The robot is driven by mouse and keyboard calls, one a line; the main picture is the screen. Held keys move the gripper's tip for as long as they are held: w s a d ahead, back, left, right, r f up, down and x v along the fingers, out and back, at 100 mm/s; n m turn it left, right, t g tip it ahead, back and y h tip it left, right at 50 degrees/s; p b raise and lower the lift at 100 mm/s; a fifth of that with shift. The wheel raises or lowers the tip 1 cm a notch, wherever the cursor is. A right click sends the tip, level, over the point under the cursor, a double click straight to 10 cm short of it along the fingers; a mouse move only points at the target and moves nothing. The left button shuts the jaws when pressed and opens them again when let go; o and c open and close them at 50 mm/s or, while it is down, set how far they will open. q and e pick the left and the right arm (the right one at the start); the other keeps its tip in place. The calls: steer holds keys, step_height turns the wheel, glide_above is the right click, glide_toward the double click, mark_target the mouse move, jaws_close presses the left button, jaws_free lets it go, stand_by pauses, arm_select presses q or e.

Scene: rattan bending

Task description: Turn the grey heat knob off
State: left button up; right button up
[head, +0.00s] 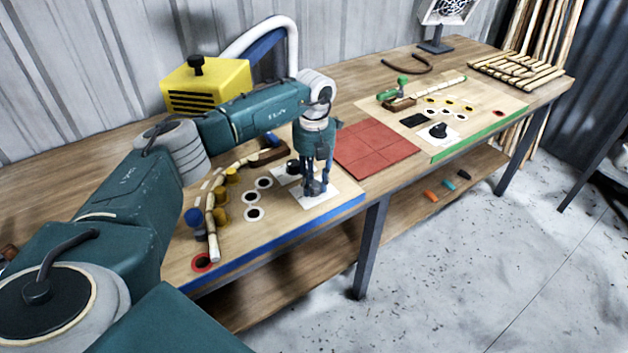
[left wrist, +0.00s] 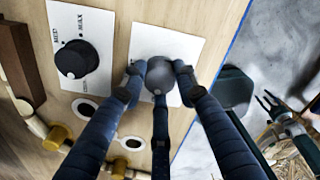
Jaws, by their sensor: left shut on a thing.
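The grey heat knob (left wrist: 172,72) sits on a white plate (left wrist: 190,45) near the blue table edge in the left wrist view. My left gripper (left wrist: 158,82) is shut on the knob, with its fingers around the sides. In the head view my left gripper (head: 316,187) points straight down onto the white plate (head: 325,198), and its fingers largely hide the knob. The pointer and markings of the grey knob are covered. My right gripper (left wrist: 268,104) shows small at the right of the left wrist view, its fingers apart and empty, away from the table.
A black knob (left wrist: 75,58) on a plate marked MAX is beside the grey one. A curved rattan strip (head: 212,205) with yellow pegs lies to the left. Red tiles (head: 375,148) lie to the right. A second board with a black knob (head: 438,130) is farther right.

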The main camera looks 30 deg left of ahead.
mark_target(314, 184)
arm_select(q)
steer(key=shift+s+f, duration=0.1)
stand_by(0.5)
steer(key=o, duration=1.2)
steer(key=shift+c, duration=0.2)
steer(key=shift+r, duration=0.4)
step_height(314, 184, up, 11)
steer(key=shift+r, duration=0.2)
